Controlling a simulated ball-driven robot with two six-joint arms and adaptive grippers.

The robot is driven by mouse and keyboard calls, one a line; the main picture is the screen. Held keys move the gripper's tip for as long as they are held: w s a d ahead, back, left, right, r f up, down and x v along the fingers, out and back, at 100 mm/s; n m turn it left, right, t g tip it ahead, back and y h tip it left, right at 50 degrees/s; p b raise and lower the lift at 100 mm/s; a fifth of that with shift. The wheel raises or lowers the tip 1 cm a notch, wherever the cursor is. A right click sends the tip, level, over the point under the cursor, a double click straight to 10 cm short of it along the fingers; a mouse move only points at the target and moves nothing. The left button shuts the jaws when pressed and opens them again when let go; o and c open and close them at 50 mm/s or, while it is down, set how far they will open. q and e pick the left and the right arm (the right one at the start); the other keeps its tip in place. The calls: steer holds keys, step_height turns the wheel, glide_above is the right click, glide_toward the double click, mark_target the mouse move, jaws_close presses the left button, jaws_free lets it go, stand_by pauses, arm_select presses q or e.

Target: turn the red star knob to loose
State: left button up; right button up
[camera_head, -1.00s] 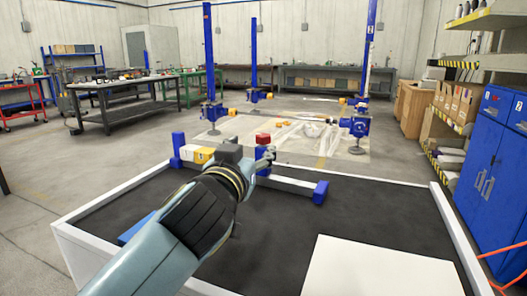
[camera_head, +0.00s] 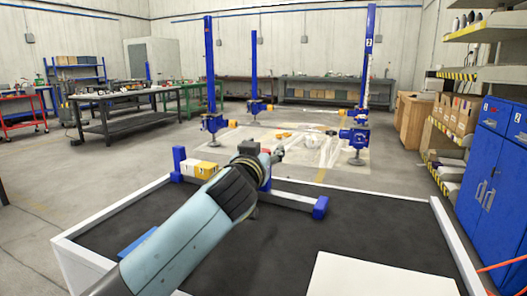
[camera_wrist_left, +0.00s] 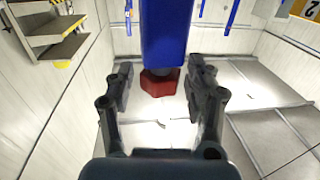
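The red star knob (camera_wrist_left: 160,82) shows in the left wrist view at the end of a blue block (camera_wrist_left: 166,32). It lies between the two fingers of my left gripper (camera_wrist_left: 160,90), with a visible gap on each side. The fingers are open and seem not to touch it. In the head view my left gripper (camera_head: 277,154) reaches over the white and blue frame (camera_head: 293,200) on the dark table. My right gripper is in neither view.
A yellow and white block (camera_head: 204,169) sits on the frame's left part, beside a blue post (camera_head: 179,161). The dark tabletop (camera_head: 300,238) has a raised white rim. A white panel (camera_head: 380,276) lies at the front right, and a blue piece (camera_head: 136,243) lies at the left.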

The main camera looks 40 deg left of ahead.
arm_select(q)
jaws_close()
stand_by(0.5)
steer(key=shift+f+n+y+b, duration=0.3)
steer(key=shift+y+b, duration=0.2)
steer(key=shift+b, duration=0.45)
steer(key=shift+r, duration=0.25)
stand_by(0.3)
steer(key=shift+o, duration=0.9)
jaws_free()
steer(key=v, duration=1.2)
steer(key=shift+r, duration=0.25)
